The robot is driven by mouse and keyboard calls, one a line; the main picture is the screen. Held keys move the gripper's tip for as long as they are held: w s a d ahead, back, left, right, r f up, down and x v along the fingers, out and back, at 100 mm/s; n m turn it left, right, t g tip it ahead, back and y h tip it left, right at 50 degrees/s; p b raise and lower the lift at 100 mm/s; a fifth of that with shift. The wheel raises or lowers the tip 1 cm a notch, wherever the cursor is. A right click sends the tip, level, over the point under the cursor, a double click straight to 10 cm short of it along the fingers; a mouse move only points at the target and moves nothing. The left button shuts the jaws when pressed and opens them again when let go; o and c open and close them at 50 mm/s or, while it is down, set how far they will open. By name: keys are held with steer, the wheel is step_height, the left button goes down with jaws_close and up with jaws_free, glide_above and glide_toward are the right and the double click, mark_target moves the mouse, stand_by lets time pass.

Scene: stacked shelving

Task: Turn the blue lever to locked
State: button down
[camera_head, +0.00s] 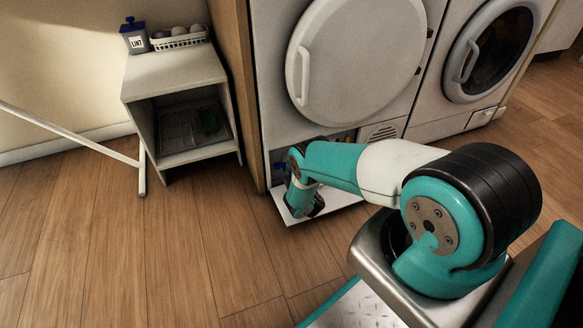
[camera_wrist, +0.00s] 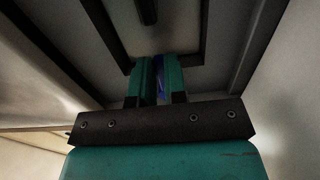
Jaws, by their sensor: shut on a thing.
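The blue lever (camera_wrist: 160,78) shows in the wrist view as a narrow blue strip between the two teal fingers of my gripper (camera_wrist: 159,78). The fingers are close together and shut on it, inside a dark-framed recess. The fingers hide most of the lever, so its angle and any lock marking cannot be read. In the head view my arm's end reaches the low opening at the base of the left machine (camera_head: 362,60).
An open white flap (camera_head: 340,198) lies low under my wrist. A wooden panel (camera_head: 238,80) stands just left of the machine. A small white shelf unit (camera_head: 175,75) bears a blue lint box (camera_head: 136,38) and a basket (camera_head: 181,41).

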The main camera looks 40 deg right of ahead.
steer(key=c, duration=1.4)
jaws_free()
steer(key=shift+c, duration=0.2)
steer(key=shift+s+a+r+p, duration=0.2)
steer(key=shift+s+p, duration=0.35)
steer(key=shift+p, duration=0.35)
steer(key=p+v, duration=0.4)
steer(key=v, duration=0.3)
steer(key=p+v, duration=0.5)
steer(key=v, duration=0.3)
steer(key=shift+f, duration=0.25)
steer(key=shift+s+a+r, duration=0.1)
steer(key=shift+s+a, duration=0.05)
steer(key=shift+s, duration=0.5)
